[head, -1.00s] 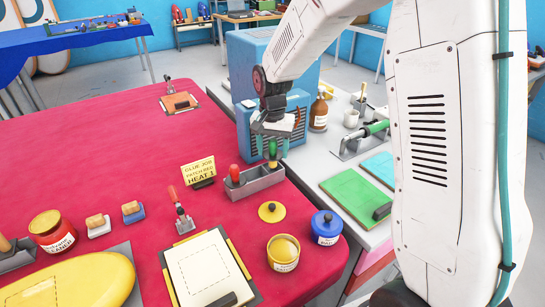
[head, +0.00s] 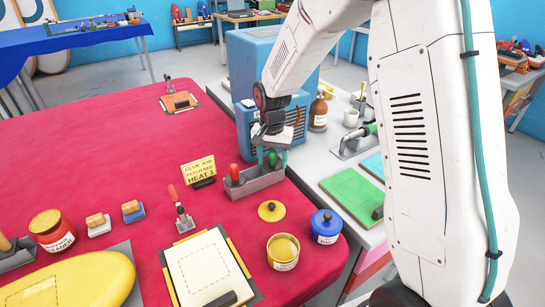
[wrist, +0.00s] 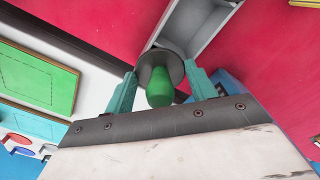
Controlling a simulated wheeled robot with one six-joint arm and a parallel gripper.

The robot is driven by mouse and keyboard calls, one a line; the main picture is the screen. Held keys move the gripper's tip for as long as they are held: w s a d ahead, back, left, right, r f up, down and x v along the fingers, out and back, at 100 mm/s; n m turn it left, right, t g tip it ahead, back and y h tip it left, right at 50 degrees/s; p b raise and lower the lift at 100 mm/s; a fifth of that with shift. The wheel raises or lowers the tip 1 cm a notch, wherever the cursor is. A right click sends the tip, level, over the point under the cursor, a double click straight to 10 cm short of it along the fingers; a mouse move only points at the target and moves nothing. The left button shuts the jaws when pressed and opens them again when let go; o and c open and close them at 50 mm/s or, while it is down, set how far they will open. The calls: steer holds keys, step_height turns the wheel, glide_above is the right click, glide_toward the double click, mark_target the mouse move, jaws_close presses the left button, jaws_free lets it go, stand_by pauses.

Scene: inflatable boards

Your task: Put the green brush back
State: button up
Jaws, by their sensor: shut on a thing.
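The green brush (head: 272,159) is upright between the teal fingers of my gripper (head: 271,154), which is shut on it. In the wrist view the brush's green handle end (wrist: 160,90) and dark round collar sit between the two fingers of my gripper (wrist: 162,86). The grey holder (head: 258,184) stands on the red table, with the red-handled brush (head: 234,173) upright at its left end. The green brush is at the holder's right end. Its lower part is hidden, so I cannot tell if it touches the bottom. The holder (wrist: 200,22) also shows in the wrist view.
A yellow sign (head: 198,173) stands left of the holder. A yellow lid (head: 271,211), an open yellow can (head: 283,251) and a blue can (head: 326,226) are in front. A blue machine (head: 247,130) stands close behind.

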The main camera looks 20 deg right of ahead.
steer(key=shift+s+f, duration=0.1)
steer(key=shift+f, duration=0.05)
steer(key=o, duration=1)
steer(key=shift+d, duration=0.1)
steer(key=shift+c, duration=0.2)
steer(key=shift+f, duration=0.1)
step_height(320, 180, up, 14)
steer(key=shift+f, duration=0.2)
steer(key=s+d+r+n, duration=0.1)
steer(key=s+r+n, duration=0.1)
steer(key=s+r, duration=0.55)
steer(key=s+d+n+t, duration=0.1)
steer(key=s+n, duration=0.3)
steer(key=s, duration=2.2)
steer(key=shift+s+d+f+n, duration=0.25)
steer(key=shift+d+n, duration=0.15)
steer(key=shift+d, duration=0.1)
